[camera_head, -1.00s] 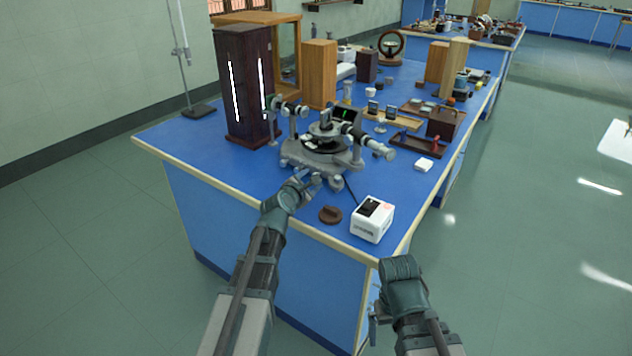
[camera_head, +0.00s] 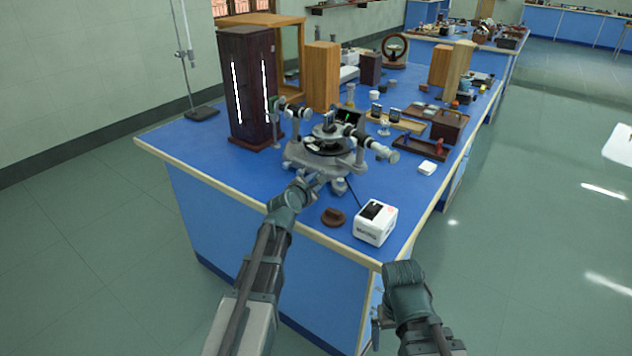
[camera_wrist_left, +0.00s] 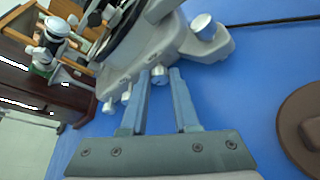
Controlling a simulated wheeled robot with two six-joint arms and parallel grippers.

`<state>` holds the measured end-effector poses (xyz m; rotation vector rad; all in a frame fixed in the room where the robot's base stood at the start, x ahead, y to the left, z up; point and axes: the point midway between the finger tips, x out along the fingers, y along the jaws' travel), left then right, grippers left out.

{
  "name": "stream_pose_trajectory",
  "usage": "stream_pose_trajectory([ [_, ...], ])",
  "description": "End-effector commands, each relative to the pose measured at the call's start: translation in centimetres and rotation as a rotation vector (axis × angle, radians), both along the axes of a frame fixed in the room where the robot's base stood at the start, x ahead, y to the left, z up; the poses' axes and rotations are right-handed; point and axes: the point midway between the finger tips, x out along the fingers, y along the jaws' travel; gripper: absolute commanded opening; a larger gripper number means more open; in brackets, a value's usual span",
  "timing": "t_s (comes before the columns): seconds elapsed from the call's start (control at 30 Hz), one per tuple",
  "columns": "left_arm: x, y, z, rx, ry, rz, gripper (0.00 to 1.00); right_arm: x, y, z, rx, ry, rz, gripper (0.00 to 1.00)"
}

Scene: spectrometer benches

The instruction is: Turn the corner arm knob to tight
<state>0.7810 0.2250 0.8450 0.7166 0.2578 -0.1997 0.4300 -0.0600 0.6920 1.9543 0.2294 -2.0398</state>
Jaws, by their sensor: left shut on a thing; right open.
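The spectrometer (camera_head: 325,150), a grey instrument with a black round table and telescope tubes, stands near the blue bench's front corner. My left gripper (camera_head: 312,183) is at its front base. My right gripper (camera_head: 380,318) is open, low beside the bench's front corner.
A brown round piece (camera_head: 333,217) and a white box (camera_head: 375,222) with a dark top lie to the right of the left gripper. A dark lamp housing (camera_head: 246,85) stands behind left. A dark cable runs towards the white box. Floor at right is clear.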

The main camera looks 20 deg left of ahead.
Motion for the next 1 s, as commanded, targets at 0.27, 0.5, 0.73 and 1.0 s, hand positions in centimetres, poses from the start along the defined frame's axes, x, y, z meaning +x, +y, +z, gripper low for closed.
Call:
stream_pose_trajectory([
  [0.27, -0.1, -0.2, -0.4, 0.106, -0.038, -0.001, 0.00, 0.0, 0.0, -1.1, 0.000, 0.000, 0.000, 1.00],
  [0.5, -0.1, -0.1, -0.1, 0.125, -0.043, -0.001, 0.00, 0.0, 0.0, -0.8, 0.000, 0.000, 0.000, 1.00],
  [0.73, -0.1, -0.1, -0.1, 0.124, -0.045, 0.000, 0.59, 0.0, 0.0, -0.8, 0.000, 0.000, 0.000, 1.00],
  [1.0, -0.3, -0.1, 0.0, 0.124, -0.045, 0.000, 0.59, 0.0, 0.0, -0.8, 0.000, 0.000, 0.000, 1.00],
])
